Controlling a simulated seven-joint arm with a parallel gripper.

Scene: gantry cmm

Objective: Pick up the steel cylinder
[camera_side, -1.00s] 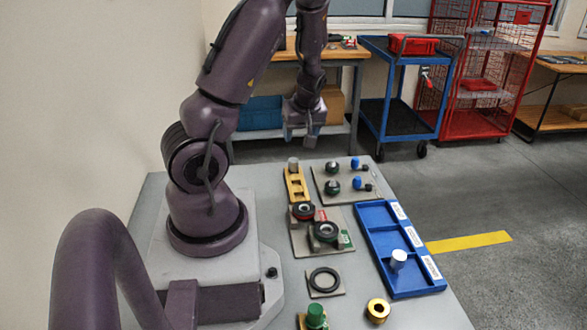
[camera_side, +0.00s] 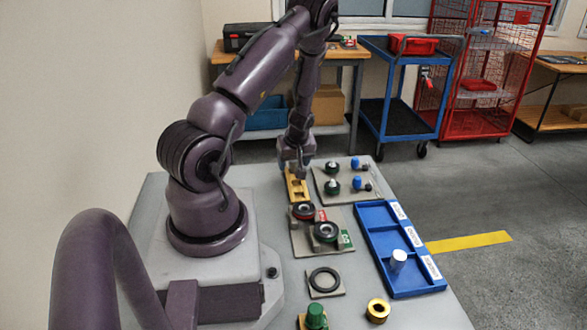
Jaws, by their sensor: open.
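My gripper (camera_side: 295,171) points down at the far end of the yellow holder (camera_side: 297,190), with its jaws open. A small grey steel cylinder stood at that end of the holder. My gripper now covers that spot, so I cannot tell whether the fingers are around the cylinder or touching it.
A plate with green and blue knobs (camera_side: 345,181) lies right of the holder. A plate with round dark parts (camera_side: 323,232) is in front of it. Nearer are a black ring (camera_side: 324,280), a brass ring (camera_side: 378,311) and a green part (camera_side: 316,316).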

